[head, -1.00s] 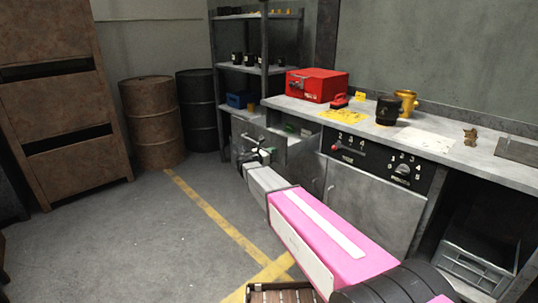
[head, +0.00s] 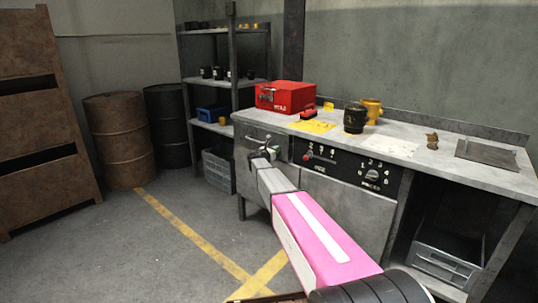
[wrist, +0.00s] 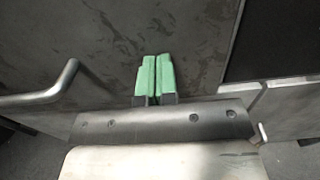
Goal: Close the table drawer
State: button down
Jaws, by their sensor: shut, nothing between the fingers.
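The table drawer (head: 280,142) is at the left end of the grey workbench, under its top. Its front looks flush or nearly flush with the bench; a small remaining gap cannot be ruled out. In the wrist view the drawer front (wrist: 110,35) is a dark grey panel, with its bar handle (wrist: 45,92) to the left of my fingers. My gripper (head: 262,153) is at the drawer front, partly hiding it. Its green fingertips (wrist: 156,75) are together and empty, against or very close to the panel; contact is hard to tell.
The workbench top (head: 455,175) holds a red toolbox (head: 286,97), a dark mug (head: 355,118) and a yellow mug (head: 371,109). A control panel (head: 340,170) is right of the drawer. A grey crate (head: 217,170) stands under the shelf. The floor (head: 120,235) at left is clear.

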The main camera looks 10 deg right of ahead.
jog(key=shift+x, duration=1.3)
jog(key=shift+w+d, duration=0.1)
jog(key=shift+w, duration=0.05)
jog(key=v, duration=1.5)
jog(key=s+d+f+m+g+y, duration=0.35)
jog(key=s+f+m, duration=0.3)
jog(key=s, duration=0.55)
jog(key=s+d+f+m+g+y, duration=0.2)
jog(key=s+d+f+m+g, duration=0.4)
jog(key=s, duration=0.5)
jog(key=s+a+f+m+g+y, duration=0.1)
jog(key=s+a+f+m+y, duration=0.1)
jog(key=s+m, duration=0.4)
jog(key=s+a+f+m+g+y, duration=0.1)
jog(key=s+a+m+y, duration=0.4)
jog(key=s, duration=0.9)
jog(key=shift+s+a+f+m+y, duration=0.25)
jog(key=shift+f+m+y, duration=0.3)
jog(key=shift+m, duration=0.7)
